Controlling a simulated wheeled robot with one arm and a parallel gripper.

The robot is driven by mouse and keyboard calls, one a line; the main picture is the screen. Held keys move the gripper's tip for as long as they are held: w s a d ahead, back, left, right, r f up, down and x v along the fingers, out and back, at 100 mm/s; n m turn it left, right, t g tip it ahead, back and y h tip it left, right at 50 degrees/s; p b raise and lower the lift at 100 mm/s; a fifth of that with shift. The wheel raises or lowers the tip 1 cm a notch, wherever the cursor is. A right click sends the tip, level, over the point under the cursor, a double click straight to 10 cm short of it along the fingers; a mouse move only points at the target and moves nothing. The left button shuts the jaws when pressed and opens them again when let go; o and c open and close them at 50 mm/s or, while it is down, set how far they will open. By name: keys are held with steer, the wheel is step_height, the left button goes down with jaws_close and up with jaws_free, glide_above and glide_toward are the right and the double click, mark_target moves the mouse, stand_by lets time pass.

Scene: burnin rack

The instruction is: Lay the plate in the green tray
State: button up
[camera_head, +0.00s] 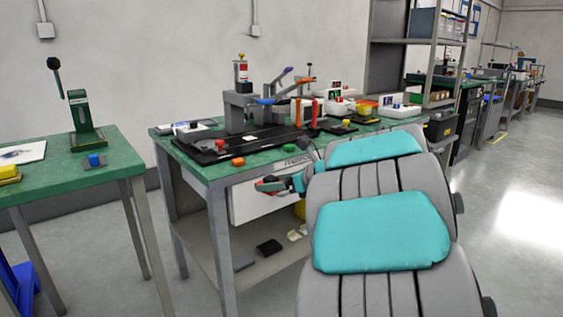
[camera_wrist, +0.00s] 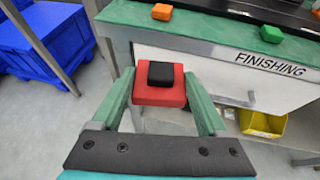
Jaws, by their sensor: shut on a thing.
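My gripper (camera_wrist: 160,88) is shut on a red block (camera_wrist: 160,97) with a smaller black square piece (camera_wrist: 160,74) on top. The block sits between the two green fingertips in the wrist view. In the head view my gripper (camera_head: 283,185) holds the red block (camera_head: 268,186) in front of the middle bench, off its top. I cannot tell whether this block is the plate. I cannot make out a green tray in either view.
The green-topped middle bench (camera_head: 235,173) carries a black fixture board, an orange block (camera_head: 238,161) and a green block (camera_head: 289,148). Below are a white drawer front (camera_wrist: 200,70) marked FINISHING and a yellow bin (camera_wrist: 262,123). A blue bin (camera_wrist: 50,40) stands left.

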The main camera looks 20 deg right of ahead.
steer(key=a+f+n+g+y, duration=0.2)
steer(key=a+f, duration=0.2)
steer(key=f, duration=1.1)
steer(key=a+f+n+g+y, duration=0.1)
steer(key=a+f+n+y, duration=0.1)
steer(key=f, duration=1.4)
steer(key=shift+a+f+n+g+y, duration=0.2)
steer(key=shift+a+n+g+y, duration=0.2)
steer(key=shift+a+n, duration=0.55)
steer(key=shift+s+a+m, duration=0.15)
steer(key=shift+s+m, duration=0.05)
steer(key=shift+m, duration=0.05)
